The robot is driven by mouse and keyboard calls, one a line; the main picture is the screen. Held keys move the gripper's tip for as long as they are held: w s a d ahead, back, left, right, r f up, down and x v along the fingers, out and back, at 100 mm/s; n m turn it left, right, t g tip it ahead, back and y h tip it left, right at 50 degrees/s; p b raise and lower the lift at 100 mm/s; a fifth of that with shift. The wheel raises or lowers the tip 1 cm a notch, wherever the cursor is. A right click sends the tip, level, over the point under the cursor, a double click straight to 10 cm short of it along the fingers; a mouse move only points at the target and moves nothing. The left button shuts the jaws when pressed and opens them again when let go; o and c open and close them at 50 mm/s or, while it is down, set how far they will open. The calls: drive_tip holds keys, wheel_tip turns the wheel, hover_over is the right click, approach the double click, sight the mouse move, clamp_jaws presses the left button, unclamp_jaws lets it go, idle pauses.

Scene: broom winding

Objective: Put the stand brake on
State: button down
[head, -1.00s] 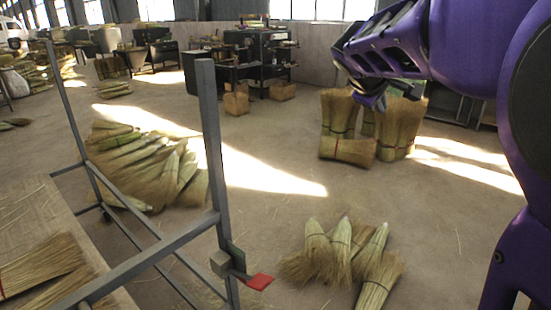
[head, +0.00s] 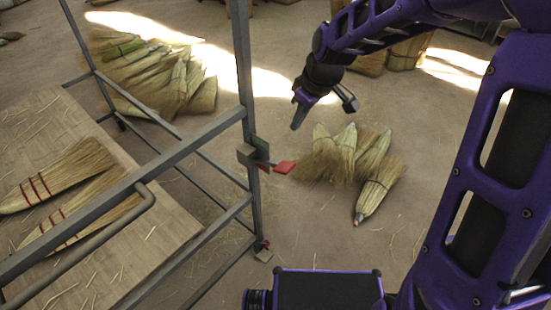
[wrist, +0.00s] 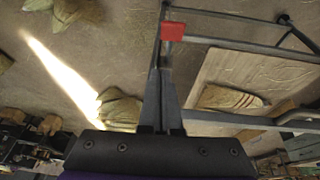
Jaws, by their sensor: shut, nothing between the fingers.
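The metal stand (head: 240,75) is a grey tube frame at the left in the head view. A red brake lever (head: 284,167) sticks out to the right from a bracket (head: 250,153) on its upright post. In the wrist view the red lever (wrist: 172,31) shows just beyond my fingertips. My gripper (head: 298,124) is shut and empty, pointing down. In the head view it appears above and slightly right of the red lever, apart from it. Its fingers fill the middle of the wrist view (wrist: 161,72).
A wooden board (head: 150,225) with brooms (head: 60,175) lies on the stand. Broom bundles (head: 345,155) lie on the floor right of the lever, with a pile (head: 160,75) behind. A small red part (head: 265,244) shows at the stand's foot. Floor right of the bundles is bare.

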drive_tip(key=shift+s+a+f+y, duration=0.15)
drive_tip(key=shift+s+a+y, duration=0.25)
drive_tip(key=shift+s+a, duration=0.25)
drive_tip(key=shift+w+f, duration=0.1)
drive_tip(key=b, duration=0.1)
hover_over(281, 165)
drive_tip(key=f, duration=1)
drive_tip(key=shift+a, duration=0.2)
drive_tip(key=shift+s+d+f, duration=0.2)
drive_tip(key=shift+d+f, duration=0.05)
drive_tip(key=shift+f, duration=0.2)
drive_tip(key=shift+s+d+f, duration=0.2)
drive_tip(key=shift+d+f, duration=0.05)
drive_tip(key=shift+f, duration=0.2)
drive_tip(key=shift+s+d+f, duration=0.1)
drive_tip(key=shift+d+f, duration=0.1)
drive_tip(key=shift+f, duration=0.3)
drive_tip(key=shift+f, duration=0.1)
